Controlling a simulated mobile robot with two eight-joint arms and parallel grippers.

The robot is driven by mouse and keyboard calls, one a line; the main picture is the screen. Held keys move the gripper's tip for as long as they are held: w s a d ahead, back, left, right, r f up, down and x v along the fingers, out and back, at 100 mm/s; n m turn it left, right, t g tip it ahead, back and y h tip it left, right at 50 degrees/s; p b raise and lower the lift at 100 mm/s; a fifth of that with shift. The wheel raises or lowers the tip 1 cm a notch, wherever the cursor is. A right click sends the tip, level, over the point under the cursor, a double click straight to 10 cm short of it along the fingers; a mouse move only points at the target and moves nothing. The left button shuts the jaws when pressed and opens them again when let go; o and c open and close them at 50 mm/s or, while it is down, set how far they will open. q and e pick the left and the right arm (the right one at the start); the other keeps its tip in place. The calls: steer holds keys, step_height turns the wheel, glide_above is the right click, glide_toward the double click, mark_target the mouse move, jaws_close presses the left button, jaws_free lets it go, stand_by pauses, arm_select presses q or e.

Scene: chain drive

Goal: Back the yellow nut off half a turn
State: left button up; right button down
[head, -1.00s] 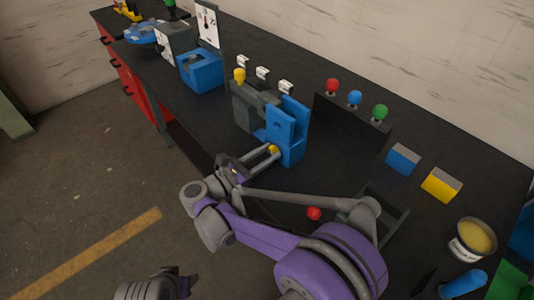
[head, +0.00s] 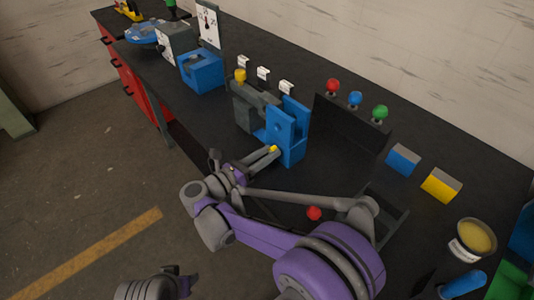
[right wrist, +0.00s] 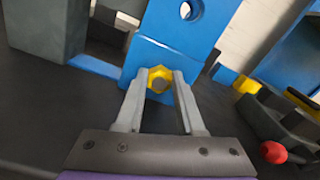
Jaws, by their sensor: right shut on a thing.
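The yellow nut (right wrist: 160,78) is a hexagonal ring around a grey stud end, low on the front face of an upright blue block (right wrist: 170,62). My right gripper (right wrist: 160,84) is shut on the nut, one grey finger on each side of it. In the head view the nut (head: 273,149) is a small yellow spot at the fingertips of my right gripper (head: 271,151), close to the blue block (head: 285,130). The fingers partly hide the nut there.
A grey block (head: 244,106) with a yellow-capped post (head: 240,75) stands left of the blue block. A dark panel with red, blue and green knobs (head: 355,98) stands behind to the right. A red knob (head: 314,213) sits near my right arm. Blue and yellow blocks (head: 403,160) lie further right.

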steer(key=shift+n, duration=1.1)
steer(key=c, duration=0.5)
jaws_free()
